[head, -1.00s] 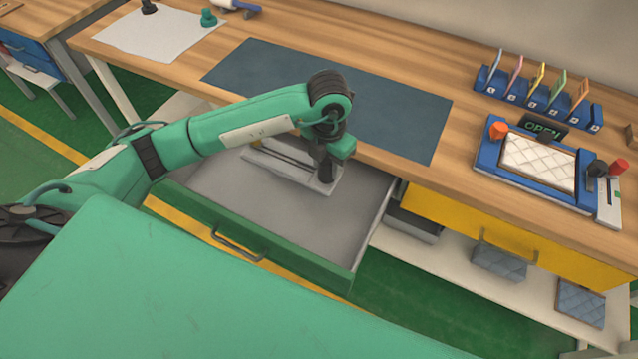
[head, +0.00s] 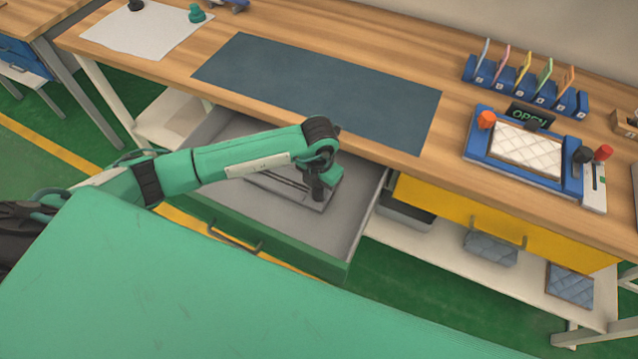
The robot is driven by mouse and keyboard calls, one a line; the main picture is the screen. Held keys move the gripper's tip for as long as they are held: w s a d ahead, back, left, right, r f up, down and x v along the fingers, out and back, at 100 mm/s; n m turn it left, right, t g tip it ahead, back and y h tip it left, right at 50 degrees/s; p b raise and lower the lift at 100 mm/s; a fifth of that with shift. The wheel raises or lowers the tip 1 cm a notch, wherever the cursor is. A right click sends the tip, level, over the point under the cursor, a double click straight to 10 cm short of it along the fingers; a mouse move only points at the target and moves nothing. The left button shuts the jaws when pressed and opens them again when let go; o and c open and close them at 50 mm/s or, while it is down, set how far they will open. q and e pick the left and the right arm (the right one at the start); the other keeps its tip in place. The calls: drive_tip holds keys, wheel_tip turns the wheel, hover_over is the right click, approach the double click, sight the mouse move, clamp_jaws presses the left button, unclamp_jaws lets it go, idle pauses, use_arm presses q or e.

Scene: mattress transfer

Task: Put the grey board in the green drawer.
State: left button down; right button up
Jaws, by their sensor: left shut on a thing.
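The green drawer (head: 305,257) is pulled out below the workbench, with a grey inside floor. The grey board (head: 284,187) is inside the drawer's outline, toward its back, with dark slots or strips along it; my arm hides part of it. My left gripper (head: 317,192) points down at the board's right end and is shut on it. I cannot tell whether the board touches the drawer floor. My right gripper is not in view.
A dark mat (head: 325,90) lies on the wooden bench (head: 395,50). A blue fixture (head: 525,155) with a white quilted pad stands at right, near a rack (head: 525,85) of coloured cards. A yellow drawer (head: 500,225) is right of the green one, above a shelf (head: 480,265) with quilted blocks.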

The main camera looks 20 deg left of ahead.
use_arm(q)
drive_tip(key=shift+f, duration=0.15)
drive_tip(key=c, duration=1.1)
unclamp_jaws()
drive_tip(key=shift+o, duration=1)
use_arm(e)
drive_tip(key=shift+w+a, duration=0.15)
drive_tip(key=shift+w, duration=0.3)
